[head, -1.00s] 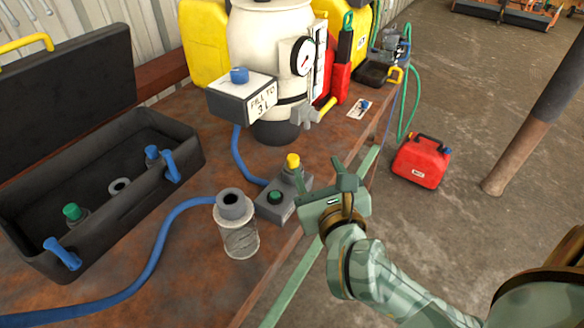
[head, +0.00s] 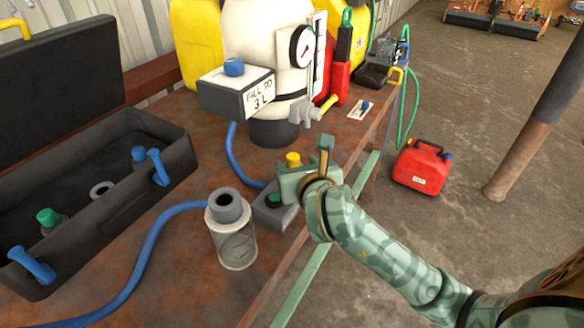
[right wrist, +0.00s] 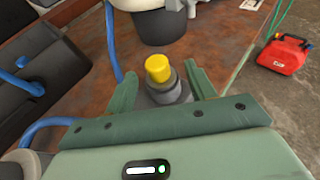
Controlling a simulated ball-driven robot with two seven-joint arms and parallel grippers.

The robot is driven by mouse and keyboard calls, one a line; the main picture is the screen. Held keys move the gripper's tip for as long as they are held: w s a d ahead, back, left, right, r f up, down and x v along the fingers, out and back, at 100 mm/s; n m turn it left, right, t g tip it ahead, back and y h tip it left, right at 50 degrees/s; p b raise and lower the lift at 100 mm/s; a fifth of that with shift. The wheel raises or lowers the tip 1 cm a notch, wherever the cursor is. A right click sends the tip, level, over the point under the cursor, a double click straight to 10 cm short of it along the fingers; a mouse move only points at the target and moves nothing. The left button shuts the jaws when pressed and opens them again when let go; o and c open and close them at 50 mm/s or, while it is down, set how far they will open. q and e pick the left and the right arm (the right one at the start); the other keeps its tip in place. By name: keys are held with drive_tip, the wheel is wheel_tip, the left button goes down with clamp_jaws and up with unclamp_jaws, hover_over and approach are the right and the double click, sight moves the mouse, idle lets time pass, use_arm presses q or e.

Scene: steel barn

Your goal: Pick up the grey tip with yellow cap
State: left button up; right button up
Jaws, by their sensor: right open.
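The grey tip with yellow cap (head: 293,160) stands upright in a grey block (head: 268,212) near the table's front edge. In the head view only its yellow cap shows well, behind my right gripper (head: 302,160). In the right wrist view the tip (right wrist: 159,72) shows between the two green fingers of my right gripper (right wrist: 163,84), its grey body below the yellow cap. The fingers are open on either side of it; I cannot tell whether either touches it. A tip with green cap (head: 274,199) sits in the same block, partly hidden by the gripper. My left gripper is not in view.
A clear jar with a grey collar (head: 233,235) stands left of the block. A black open case (head: 100,200) and blue hose (head: 150,255) lie further left. The white tank (head: 268,50) with its "FILL TO 3 L" box (head: 238,92) stands behind. A red can (head: 422,167) is on the floor.

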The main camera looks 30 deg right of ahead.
sight(294, 157)
drive_tip(key=x, duration=0.2)
drive_tip(key=b+x, duration=0.1)
drive_tip(key=shift+w+f, duration=0.3)
drive_tip(key=shift+f, duration=0.05)
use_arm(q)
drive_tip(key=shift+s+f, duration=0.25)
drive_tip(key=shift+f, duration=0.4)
use_arm(e)
drive_tip(key=shift+r, duration=0.1)
drive_tip(key=c, duration=1)
